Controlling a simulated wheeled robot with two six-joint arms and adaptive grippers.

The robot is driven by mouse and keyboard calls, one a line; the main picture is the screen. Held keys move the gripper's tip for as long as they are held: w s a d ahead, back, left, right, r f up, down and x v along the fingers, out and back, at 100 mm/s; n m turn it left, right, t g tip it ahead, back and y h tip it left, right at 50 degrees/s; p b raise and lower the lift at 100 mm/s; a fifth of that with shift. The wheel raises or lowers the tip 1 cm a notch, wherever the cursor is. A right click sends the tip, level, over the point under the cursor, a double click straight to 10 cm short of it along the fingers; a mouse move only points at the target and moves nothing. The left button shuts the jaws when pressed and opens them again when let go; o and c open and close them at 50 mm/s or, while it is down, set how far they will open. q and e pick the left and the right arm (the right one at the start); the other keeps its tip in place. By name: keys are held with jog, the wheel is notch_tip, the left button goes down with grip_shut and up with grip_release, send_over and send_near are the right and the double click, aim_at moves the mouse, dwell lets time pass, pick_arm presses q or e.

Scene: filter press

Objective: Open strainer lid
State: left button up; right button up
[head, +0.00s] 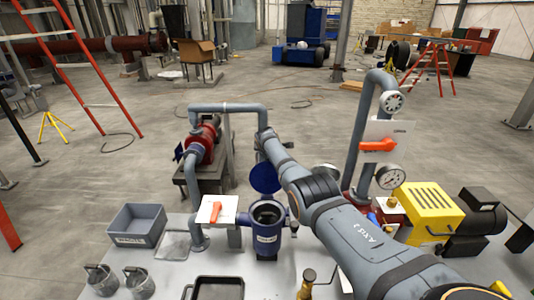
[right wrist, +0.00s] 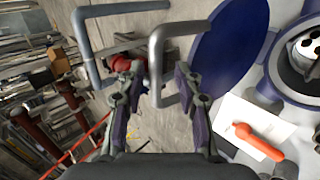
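The blue strainer (head: 267,240) stands on the grey table in the head view, its round mouth uncovered. Its blue lid (head: 265,178) is swung up behind the mouth, tilted upright. In the right wrist view the lid (right wrist: 232,42) is a blue disc beside the open strainer body (right wrist: 273,78), with a white perforated part inside. A grey U-shaped handle (right wrist: 157,62) stands out from the lid. My right gripper (right wrist: 160,74) is open, its fingers apart on either side of the handle's bar. In the head view my right arm hides part of the lid area. My left gripper is out of view.
A white plate with an orange valve handle (head: 215,211) stands left of the strainer. A grey bin (head: 137,225), a black tray (head: 218,288) and two small metal pots are on the table. A yellow machine (head: 428,213) and pressure gauge (head: 390,176) stand right.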

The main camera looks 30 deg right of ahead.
jog(key=shift+f, duration=0.1)
jog(key=shift+s+a+r, duration=0.15)
jog(key=shift+s+r, duration=0.15)
jog(key=shift+r, duration=0.1)
jog(key=v, duration=1.1)
